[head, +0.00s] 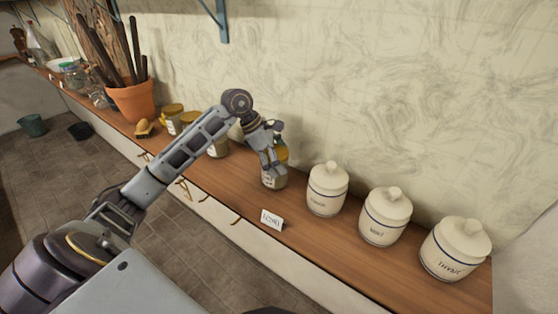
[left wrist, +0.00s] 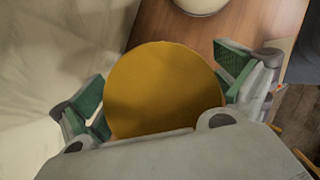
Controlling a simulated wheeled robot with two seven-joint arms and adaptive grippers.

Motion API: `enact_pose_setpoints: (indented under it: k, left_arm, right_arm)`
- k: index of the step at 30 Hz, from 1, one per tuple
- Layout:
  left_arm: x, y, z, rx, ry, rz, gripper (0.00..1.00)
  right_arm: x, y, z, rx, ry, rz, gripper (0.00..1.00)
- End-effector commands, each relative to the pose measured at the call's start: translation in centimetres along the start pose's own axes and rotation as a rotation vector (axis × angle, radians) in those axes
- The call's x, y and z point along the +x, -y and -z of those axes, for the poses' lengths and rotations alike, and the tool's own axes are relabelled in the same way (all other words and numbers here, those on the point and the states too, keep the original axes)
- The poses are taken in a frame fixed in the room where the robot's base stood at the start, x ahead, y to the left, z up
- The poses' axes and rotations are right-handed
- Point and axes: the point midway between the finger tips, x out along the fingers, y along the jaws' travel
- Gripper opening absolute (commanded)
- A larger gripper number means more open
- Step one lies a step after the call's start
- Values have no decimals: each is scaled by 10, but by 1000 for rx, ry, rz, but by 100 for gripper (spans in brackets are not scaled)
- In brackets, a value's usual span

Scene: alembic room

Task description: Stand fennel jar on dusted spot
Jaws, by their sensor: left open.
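My left gripper (head: 271,158) is at a glass jar with a yellow lid (head: 275,179) that stands upright on the wooden shelf. In the left wrist view the round yellow lid (left wrist: 163,88) lies between the two green-padded fingers of the open gripper (left wrist: 160,96). Whether a pad touches the jar cannot be told. The jar's label is too small to read, so I cannot tell if it is the fennel jar. More yellow-lidded jars (head: 172,120) stand farther left, partly behind my arm. No dusted spot can be made out. My right gripper is not in view.
White lidded canisters, the nearest to the jar (head: 327,190), then one marked MINT (head: 385,218) and one at the right (head: 455,250), line the wooden shelf (head: 330,240). A small card (head: 272,219) stands at the front edge. A terracotta pot (head: 133,101) and a brush (head: 144,128) are left.

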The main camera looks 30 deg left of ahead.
Motion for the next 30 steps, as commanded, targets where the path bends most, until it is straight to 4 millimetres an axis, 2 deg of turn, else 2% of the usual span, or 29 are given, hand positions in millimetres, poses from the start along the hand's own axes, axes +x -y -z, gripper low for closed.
enact_pose_setpoints:
  k: [11, 20, 30]
  left_arm:
    - [-4, 0, -2, 0, 1, -1, 99]
    - [-38, -1, -1, 1, -1, -4, 99]
    - [-88, -1, -1, 0, -1, -3, 99]
  right_arm:
    - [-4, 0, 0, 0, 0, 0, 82]
    - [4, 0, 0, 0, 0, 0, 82]
    - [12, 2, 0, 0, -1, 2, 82]
